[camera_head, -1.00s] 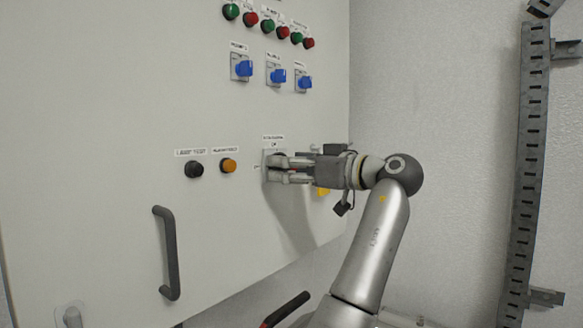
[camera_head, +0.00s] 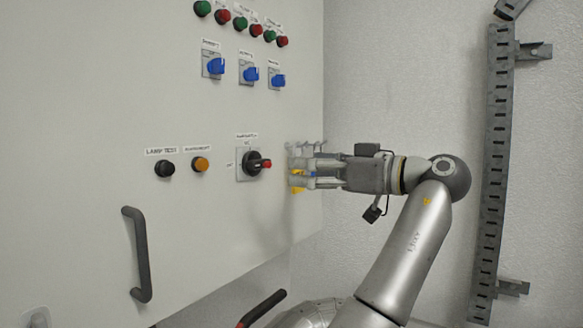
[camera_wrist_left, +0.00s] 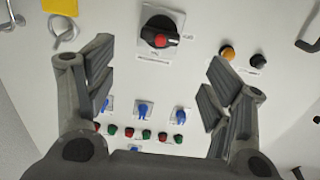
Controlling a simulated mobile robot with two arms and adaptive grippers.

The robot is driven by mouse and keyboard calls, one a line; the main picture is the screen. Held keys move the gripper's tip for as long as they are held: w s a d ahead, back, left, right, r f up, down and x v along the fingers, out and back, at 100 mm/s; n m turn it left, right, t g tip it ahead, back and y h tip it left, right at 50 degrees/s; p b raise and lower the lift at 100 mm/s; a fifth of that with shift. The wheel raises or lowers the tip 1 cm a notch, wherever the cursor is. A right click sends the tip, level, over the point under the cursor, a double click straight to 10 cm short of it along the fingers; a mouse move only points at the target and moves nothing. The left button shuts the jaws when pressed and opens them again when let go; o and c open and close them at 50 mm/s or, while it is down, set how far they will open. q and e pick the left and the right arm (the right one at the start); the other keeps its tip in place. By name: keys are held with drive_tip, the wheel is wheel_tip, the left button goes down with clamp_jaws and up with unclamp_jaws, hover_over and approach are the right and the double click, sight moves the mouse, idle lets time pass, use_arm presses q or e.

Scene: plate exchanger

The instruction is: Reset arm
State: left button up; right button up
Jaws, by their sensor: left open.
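My left gripper (camera_head: 302,173) is open and empty, to the right of the black rotary switch with a red tip (camera_head: 254,163) on the cabinet (camera_head: 100,100). It is apart from the switch. My right gripper is not seen.
Black (camera_head: 164,168) and orange (camera_head: 200,164) buttons sit left of the switch. Blue selectors (camera_head: 250,73) and red and green buttons are above. A dark handle (camera_head: 139,254) protrudes lower left. A yellow part (camera_head: 297,183) hangs behind my gripper. A slotted metal rail (camera_head: 494,150) stands right.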

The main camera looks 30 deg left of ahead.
use_arm(q)
drive_tip(key=shift+d, duration=0.45)
